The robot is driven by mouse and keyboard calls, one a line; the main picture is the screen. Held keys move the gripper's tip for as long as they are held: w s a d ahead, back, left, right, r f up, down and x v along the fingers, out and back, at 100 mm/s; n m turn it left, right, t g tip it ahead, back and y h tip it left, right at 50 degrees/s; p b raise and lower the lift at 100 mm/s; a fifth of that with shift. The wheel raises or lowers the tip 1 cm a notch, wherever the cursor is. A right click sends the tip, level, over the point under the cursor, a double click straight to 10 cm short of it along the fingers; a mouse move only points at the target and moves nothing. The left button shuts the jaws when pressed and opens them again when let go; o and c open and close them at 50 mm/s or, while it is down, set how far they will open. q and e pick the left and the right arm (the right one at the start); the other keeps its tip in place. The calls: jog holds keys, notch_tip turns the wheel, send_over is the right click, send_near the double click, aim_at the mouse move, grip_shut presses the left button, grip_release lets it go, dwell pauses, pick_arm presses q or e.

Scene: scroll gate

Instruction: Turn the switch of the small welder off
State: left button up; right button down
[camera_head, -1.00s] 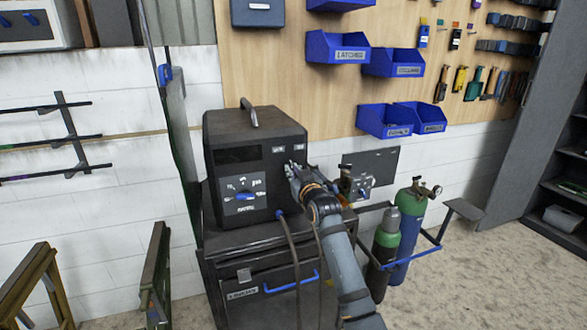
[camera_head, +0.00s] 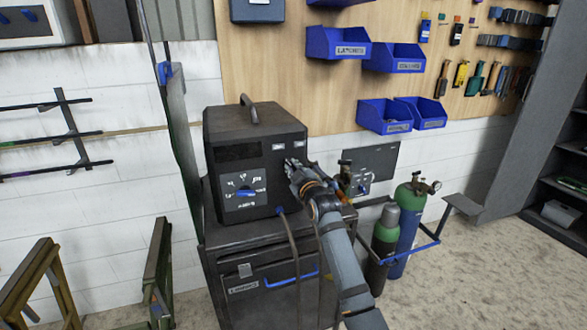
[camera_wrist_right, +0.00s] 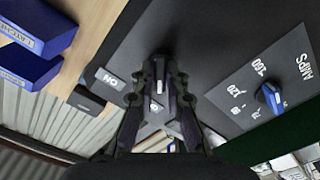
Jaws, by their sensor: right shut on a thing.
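The small welder (camera_head: 232,140) is a dark grey box with a top handle, standing on a cabinet. In the head view, my right gripper (camera_head: 290,165) is at the right part of its front panel and covers the switch. In the right wrist view, my right gripper (camera_wrist_right: 160,95) is shut on the small switch (camera_wrist_right: 159,87) of the welder, between its fingertips. A label reading "ON" (camera_wrist_right: 111,77) is beside it. The blue dial (camera_wrist_right: 269,97) with its amps scale is to the right, apart from the fingers. My left gripper is not in view.
The dark cabinet (camera_head: 240,270) with a blue handle carries the welder. Gas cylinders (camera_head: 407,225) stand to its right on a blue-railed rack. Blue bins (camera_head: 338,44) hang on the wooden board above. Green and yellow stands (camera_head: 158,270) are at the lower left.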

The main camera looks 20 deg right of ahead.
dwell(0.4)
jog(key=c, duration=1.4)
grip_release()
jog(key=s, duration=1.2)
jog(key=shift+d, duration=0.2)
